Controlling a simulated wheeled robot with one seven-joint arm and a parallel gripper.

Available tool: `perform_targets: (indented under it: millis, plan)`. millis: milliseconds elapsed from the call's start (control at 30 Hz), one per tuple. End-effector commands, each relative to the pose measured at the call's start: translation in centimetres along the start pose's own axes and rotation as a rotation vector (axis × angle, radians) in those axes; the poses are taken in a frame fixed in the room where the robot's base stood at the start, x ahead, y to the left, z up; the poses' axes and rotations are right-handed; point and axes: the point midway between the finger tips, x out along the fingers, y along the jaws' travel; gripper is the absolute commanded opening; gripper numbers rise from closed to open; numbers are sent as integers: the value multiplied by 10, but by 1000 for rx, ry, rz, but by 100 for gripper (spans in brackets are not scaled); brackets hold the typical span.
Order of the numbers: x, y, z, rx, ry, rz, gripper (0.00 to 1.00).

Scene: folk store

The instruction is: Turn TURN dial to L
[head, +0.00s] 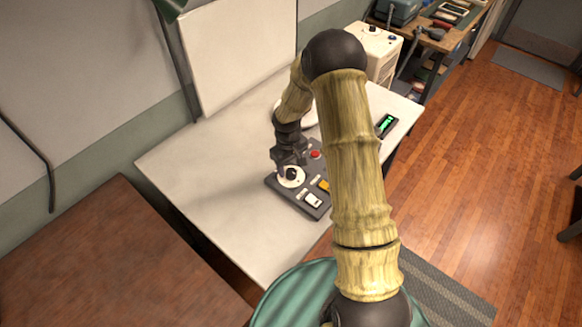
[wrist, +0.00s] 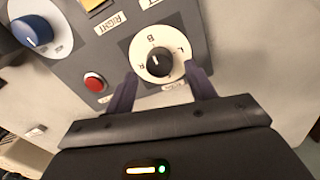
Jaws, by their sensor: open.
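The dial (wrist: 159,62) is a black round knob on a white disc with letters around it, among them L at upper right, B at the top and R at left in the wrist view. A small light mark shows on the knob; I cannot tell for sure which letter it points to. My gripper (wrist: 162,72) is open, with one finger on each side of the dial and gaps to the knob. In the head view my gripper (head: 287,160) is over the dial (head: 291,175) at the near left of the dark control panel (head: 275,186).
A red button (wrist: 94,83) and a blue knob (wrist: 32,31) are on the same panel. A white switch (head: 313,200) and a yellow one (head: 323,186) sit right of the dial. The white table (head: 205,185) is clear to the left. A white box (head: 378,50) stands behind.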

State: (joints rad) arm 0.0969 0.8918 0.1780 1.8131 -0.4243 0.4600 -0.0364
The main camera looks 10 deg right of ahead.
Motion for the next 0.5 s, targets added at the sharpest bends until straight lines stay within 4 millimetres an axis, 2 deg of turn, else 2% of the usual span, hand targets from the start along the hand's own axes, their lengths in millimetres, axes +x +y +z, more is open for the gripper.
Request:
perform_targets:
  millis: [200,500]
  plan:
    - [22,0,0,-1,-1,1,55]
    - [26,0,-1,0,1,1,55]
